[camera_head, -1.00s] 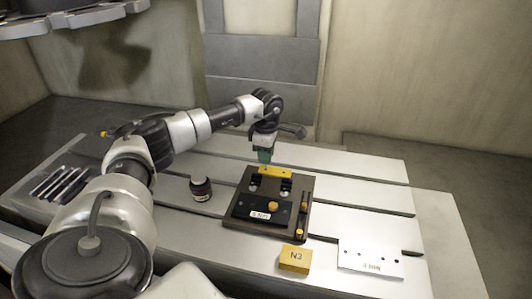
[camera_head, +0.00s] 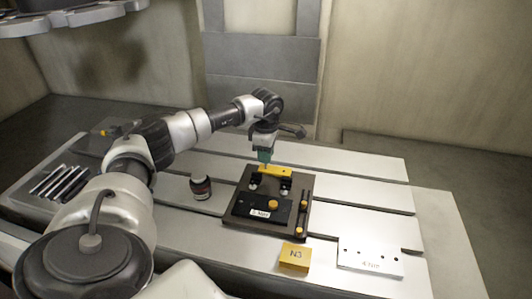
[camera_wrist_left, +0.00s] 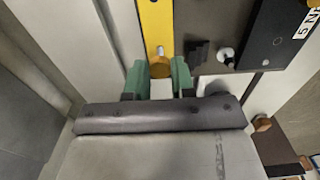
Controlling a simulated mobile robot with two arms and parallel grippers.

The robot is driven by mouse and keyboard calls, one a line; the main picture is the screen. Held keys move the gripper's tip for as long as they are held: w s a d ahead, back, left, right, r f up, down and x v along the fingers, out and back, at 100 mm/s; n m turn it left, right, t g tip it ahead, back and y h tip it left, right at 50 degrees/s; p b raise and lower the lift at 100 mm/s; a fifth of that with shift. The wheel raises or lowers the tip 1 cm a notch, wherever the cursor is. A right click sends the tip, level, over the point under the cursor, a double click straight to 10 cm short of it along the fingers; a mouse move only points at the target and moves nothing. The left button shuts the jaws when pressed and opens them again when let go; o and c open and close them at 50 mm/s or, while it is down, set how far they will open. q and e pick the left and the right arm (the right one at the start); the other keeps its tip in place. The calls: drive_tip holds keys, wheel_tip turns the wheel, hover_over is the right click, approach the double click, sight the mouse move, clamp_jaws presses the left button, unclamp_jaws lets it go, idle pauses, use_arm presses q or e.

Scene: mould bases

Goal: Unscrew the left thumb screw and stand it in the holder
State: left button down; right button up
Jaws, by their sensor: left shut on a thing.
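My left gripper (camera_head: 265,157) reaches over the back left of the dark mould base (camera_head: 235,218). In the left wrist view its green fingertips (camera_wrist_left: 159,78) are shut on a thumb screw with an orange round head (camera_wrist_left: 160,67). The screw is at the left end of the yellow bar (camera_head: 278,171), which I take for the holder. Another orange thumb screw (camera_head: 273,204) is on the right of the labelled black plate (camera_head: 250,203). My right gripper is out of view.
A dark jar (camera_head: 201,188) stands left of the base. A yellow N3 block (camera_head: 294,257) and a white plate with holes (camera_head: 370,260) lie in front and to the right. Several dark bars (camera_head: 60,182) lie at the far left.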

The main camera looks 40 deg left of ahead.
use_arm(q)
drive_tip(key=shift+f, duration=0.25)
idle(0.5)
drive_tip(key=shift+f, duration=0.1)
drive_tip(key=shift+f+b, duration=0.75)
drive_tip(key=shift+f, duration=0.2)
drive_tip(key=c, duration=0.9)
unclamp_jaws()
drive_tip(key=shift+o, duration=0.2)
wheel_tip(320, 180, up, 11)
drive_tip(key=shift+f+b, duration=0.1)
drive_tip(key=shift+b, duration=0.85)
drive_tip(key=shift+s, duration=0.1)
